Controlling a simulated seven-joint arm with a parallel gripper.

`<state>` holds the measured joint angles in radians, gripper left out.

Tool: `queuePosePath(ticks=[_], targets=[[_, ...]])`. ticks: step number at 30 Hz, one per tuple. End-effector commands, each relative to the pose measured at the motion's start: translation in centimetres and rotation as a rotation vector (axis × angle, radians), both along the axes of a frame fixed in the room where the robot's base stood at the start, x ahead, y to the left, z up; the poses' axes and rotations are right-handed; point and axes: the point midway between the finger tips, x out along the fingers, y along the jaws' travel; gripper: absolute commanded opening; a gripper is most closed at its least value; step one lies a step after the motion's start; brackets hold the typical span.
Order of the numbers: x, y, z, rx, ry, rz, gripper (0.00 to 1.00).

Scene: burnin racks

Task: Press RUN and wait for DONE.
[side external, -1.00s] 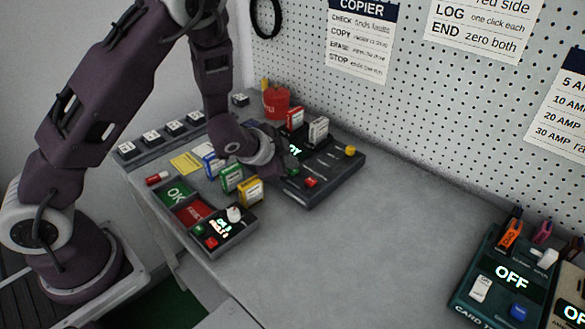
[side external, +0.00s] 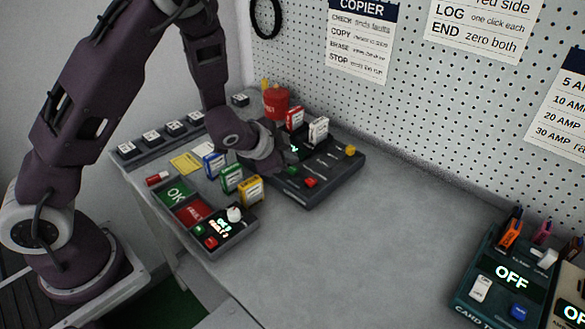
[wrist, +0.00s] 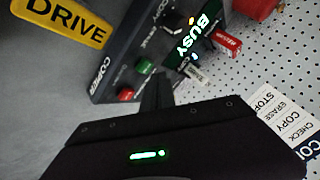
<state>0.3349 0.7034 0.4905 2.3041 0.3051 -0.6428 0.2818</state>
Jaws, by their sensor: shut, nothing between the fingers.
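The dark copier box (side external: 325,182) stands on the bench by the pegboard. Its lit display reads BUSY in the wrist view (wrist: 201,33). A green button (side external: 291,170) and a red button (side external: 311,182) sit on its front part; both show in the wrist view, green (wrist: 146,66) and red (wrist: 127,94). I cannot read a RUN label. My gripper (side external: 284,160) is shut and empty, over the copier's left part. In the wrist view its fingertips (wrist: 156,78) are close to the green button; I cannot tell if they touch. My gripper hides part of the display in the side view.
Red (side external: 294,118) and white (side external: 318,130) cartridges stand in the copier's back. Blue, green and yellow (side external: 250,191) cartridges stand left of it. A small control box (side external: 236,238) is in front. A card tester (side external: 500,285) showing OFF stands far right. The middle bench is clear.

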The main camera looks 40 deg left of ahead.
Motion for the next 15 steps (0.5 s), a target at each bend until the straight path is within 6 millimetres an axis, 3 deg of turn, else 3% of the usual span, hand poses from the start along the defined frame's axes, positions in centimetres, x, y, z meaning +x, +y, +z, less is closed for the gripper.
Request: queuePosePath(ticks=[5,15], targets=[[0.0,0.0,0.2,0.0,-0.001,0.0,0.0],[0.1,0.0,3.5,-0.001,-0.003,0.0,0.0]])
